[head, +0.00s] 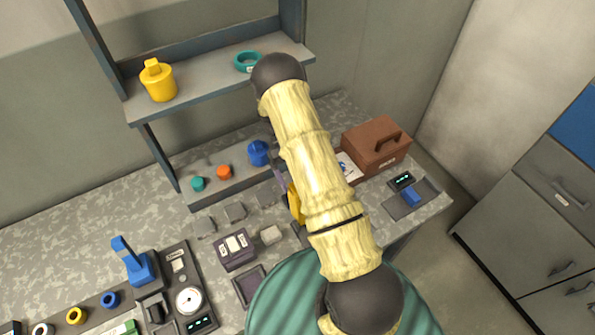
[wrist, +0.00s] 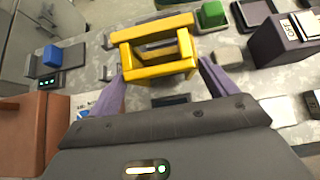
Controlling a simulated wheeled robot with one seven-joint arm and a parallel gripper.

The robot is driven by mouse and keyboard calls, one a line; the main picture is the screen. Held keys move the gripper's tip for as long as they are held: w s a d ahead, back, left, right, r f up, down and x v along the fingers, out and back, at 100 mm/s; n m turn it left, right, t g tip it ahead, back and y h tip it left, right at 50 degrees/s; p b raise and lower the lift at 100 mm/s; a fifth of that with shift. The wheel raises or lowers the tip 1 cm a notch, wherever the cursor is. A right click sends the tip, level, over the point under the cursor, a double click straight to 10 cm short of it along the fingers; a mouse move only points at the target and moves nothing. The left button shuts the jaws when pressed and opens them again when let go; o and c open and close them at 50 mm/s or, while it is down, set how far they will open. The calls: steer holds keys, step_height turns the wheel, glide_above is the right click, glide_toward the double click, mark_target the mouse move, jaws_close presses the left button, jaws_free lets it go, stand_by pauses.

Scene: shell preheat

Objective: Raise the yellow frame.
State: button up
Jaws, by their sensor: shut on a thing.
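The yellow frame (wrist: 158,68) is a blocky open rectangle in the wrist view, with the bench top showing behind it. My gripper (wrist: 163,72) has its two purple fingers at the frame's left and right sides, shut on it. In the head view, only a part of the yellow frame (head: 294,204) shows beside my arm, which hides the rest. I cannot tell whether the frame touches anything below it.
A brown box (head: 375,148) stands right of my arm on the bench. A dark block with white labels (head: 235,252) stands to the left. A shelf (head: 210,77) above holds a yellow pot (head: 158,82) and a teal ring (head: 246,62). Blue, orange and teal pieces sit below it.

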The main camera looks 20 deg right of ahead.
steer(key=shift+f, duration=0.25)
steer(key=o, duration=1.1)
steer(key=shift+w, duration=0.4)
steer(key=shift+r, duration=0.1)
